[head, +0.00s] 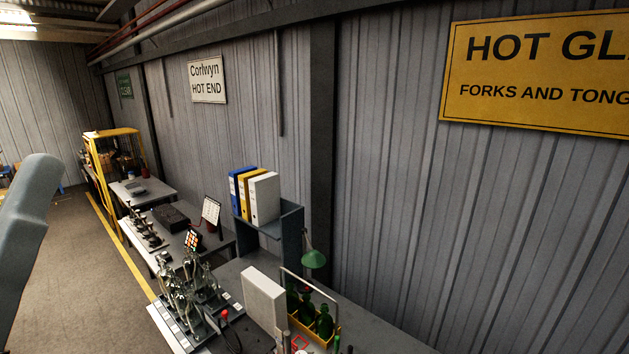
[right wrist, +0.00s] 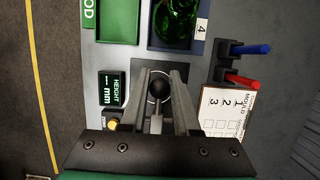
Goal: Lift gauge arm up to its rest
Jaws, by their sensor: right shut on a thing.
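In the right wrist view my right gripper (right wrist: 159,76) is shut on the gauge arm's black ball knob (right wrist: 158,88), which sits between its two fingers. A pale stem below the knob shows between the fingers. The rest of the gauge arm and its rest are hidden or cannot be made out. The gauge's dark display (right wrist: 112,88), marked HEIGHT mm, stands left of the fingers, with a yellow button (right wrist: 112,122) below it. My left gripper is not in view.
In the right wrist view a green tray (right wrist: 117,22) and a blue-rimmed bin with a green bottle (right wrist: 178,22) lie beyond the fingers. Blue and red pens (right wrist: 245,80) and a mould sheet (right wrist: 225,115) are on the right. In the head view a yellow bottle carrier (head: 326,339) stands on the bench.

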